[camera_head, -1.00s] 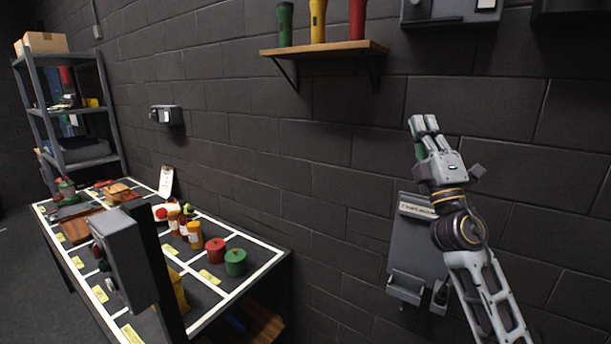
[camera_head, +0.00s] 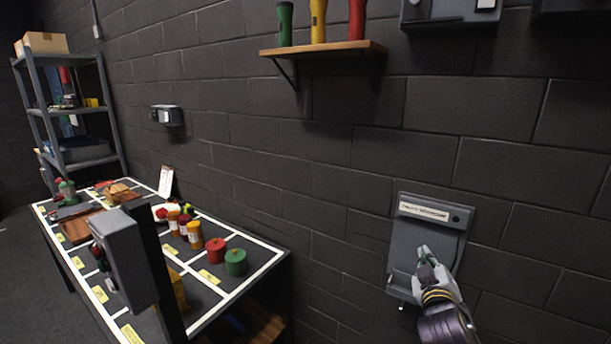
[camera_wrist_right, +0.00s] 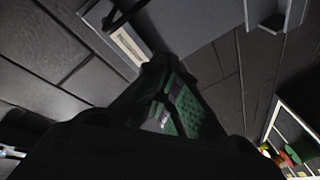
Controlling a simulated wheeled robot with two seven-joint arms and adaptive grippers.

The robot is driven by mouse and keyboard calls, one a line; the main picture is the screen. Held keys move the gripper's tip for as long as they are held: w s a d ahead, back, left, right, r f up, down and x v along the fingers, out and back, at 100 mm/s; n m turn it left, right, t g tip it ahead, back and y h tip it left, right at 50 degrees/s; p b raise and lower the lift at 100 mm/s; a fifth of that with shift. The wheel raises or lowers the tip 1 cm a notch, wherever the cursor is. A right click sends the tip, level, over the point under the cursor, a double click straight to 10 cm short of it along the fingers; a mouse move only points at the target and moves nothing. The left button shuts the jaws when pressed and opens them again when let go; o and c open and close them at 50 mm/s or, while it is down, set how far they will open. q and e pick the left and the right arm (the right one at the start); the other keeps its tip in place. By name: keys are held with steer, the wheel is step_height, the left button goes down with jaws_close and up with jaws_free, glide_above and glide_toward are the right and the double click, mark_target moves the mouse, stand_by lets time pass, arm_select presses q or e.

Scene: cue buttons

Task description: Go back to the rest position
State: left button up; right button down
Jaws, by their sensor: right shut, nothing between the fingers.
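My right gripper (camera_head: 424,254) shows at the lower right of the head view, in front of a grey wall box (camera_head: 403,235) with a label strip. Its fingers are together with nothing between them. In the right wrist view the dark fingers with green pads (camera_wrist_right: 178,105) show close up, and the wall box with its pale label (camera_wrist_right: 130,45) is beyond them. I cannot tell from these views whether the fingers touch the box. My left gripper is not in view.
A table (camera_head: 262,262) with white lines holds red and green pots, bottles and yellow tags at the left. A grey button box (camera_head: 122,250) on a dark post stands before it. A wooden shelf (camera_head: 340,48) with flashlights is above. Bare wall lies between.

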steer(key=s+a+f+m+g+y, duration=0.1)
steer(key=s+a+f+g, duration=0.15)
steer(key=s+f, duration=0.5)
steer(key=s+a+f+m+g+y, duration=0.15)
steer(key=s+f+g, duration=0.25)
steer(key=f, duration=0.6)
steer(key=s+a+f+g+y, duration=0.25)
steer(key=s+f, duration=0.25)
steer(key=s, duration=0.3)
steer(key=s+a+f+g+y, duration=0.15)
steer(key=s+f+g, duration=0.25)
steer(key=s, duration=0.4)
step_height(320, 180, down, 33)
steer(key=s+g, duration=0.1)
steer(key=s, duration=0.1)
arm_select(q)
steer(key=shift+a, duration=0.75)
arm_select(e)
steer(key=s+d+f, duration=0.2)
steer(key=s+f, duration=0.8)
steer(key=s, duration=0.1)
steer(key=s+d+f+g+h, duration=0.1)
steer(key=s+f, duration=0.9)
steer(key=s, duration=0.1)
steer(key=shift+s+d+g, duration=0.15)
steer(key=shift+d+g, duration=0.15)
steer(key=shift+d, duration=0.1)
